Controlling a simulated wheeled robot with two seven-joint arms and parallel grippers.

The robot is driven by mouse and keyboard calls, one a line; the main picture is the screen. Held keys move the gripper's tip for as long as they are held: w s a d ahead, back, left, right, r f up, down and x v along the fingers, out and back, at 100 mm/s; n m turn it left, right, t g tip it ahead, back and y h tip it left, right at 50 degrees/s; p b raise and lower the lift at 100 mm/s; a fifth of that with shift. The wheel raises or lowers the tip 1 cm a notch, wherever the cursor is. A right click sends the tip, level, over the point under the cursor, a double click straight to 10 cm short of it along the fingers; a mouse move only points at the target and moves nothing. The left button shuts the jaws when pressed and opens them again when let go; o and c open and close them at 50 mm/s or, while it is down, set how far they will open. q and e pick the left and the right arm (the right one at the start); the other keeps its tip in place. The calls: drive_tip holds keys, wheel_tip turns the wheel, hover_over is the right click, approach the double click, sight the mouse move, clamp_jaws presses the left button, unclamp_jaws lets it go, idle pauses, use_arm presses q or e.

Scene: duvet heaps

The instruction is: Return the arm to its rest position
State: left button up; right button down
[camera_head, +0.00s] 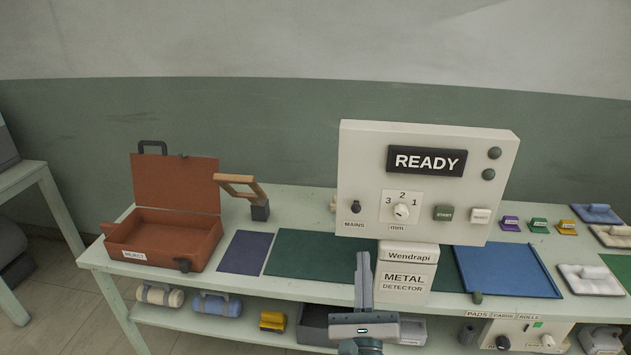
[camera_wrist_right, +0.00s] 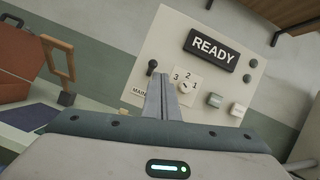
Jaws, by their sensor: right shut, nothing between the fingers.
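My right gripper (camera_head: 362,262) is upright in front of the bench, beside the left side of the metal detector's labelled base (camera_head: 404,280). Its fingers are together with nothing between them. The fingers also show in the right wrist view (camera_wrist_right: 165,85), in front of the detector's white panel (camera_wrist_right: 150,50). In the head view the panel (camera_head: 360,150) reads READY, with a dial, a mains switch and buttons. My left gripper is not in view.
A shelf below holds rolls (camera_head: 217,304) and boxes. Several small coloured items and pads stand at right.

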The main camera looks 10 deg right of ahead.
drive_tip(key=s+a+f+n+g+y+b, duration=0.1)
drive_tip(key=a+f+n+g+y, duration=0.2)
drive_tip(key=f+n, duration=0.95)
drive_tip(key=s+a+f+n+g+y+b, duration=0.1)
drive_tip(key=a+f+n+g+y, duration=0.25)
drive_tip(key=f, duration=1.85)
drive_tip(key=s+d+f+n+g+b, duration=0.1)
drive_tip(key=s+f+n+g, duration=0.2)
drive_tip(key=f, duration=0.4)
drive_tip(key=s+f+n, duration=0.3)
drive_tip(key=s+f, duration=0.3)
drive_tip(key=f, duration=0.2)
drive_tip(key=s+d+f+n+g+b, duration=0.1)
drive_tip(key=s+f+n+g, duration=0.2)
drive_tip(key=f, duration=0.4)
drive_tip(key=s+d+f+n+g, duration=0.2)
drive_tip(key=s+d+f+n, duration=0.2)
drive_tip(key=s+f, duration=0.3)
drive_tip(key=s+d+f+n+g+h+b, duration=0.1)
drive_tip(key=s+d+f+n+g, duration=0.2)
drive_tip(key=s+f, duration=0.5)
drive_tip(key=s+d+f+n+g+h, duration=0.1)
drive_tip(key=s+d+f+n+g, duration=0.2)
drive_tip(key=s, duration=2)
wheel_tip(320, 180, down, 4)
drive_tip(key=d+n, duration=0.2)
drive_tip(key=shift+s+d+f+b, duration=0.15)
drive_tip(key=shift+s+d+b, duration=0.15)
drive_tip(key=shift+b, duration=0.1)
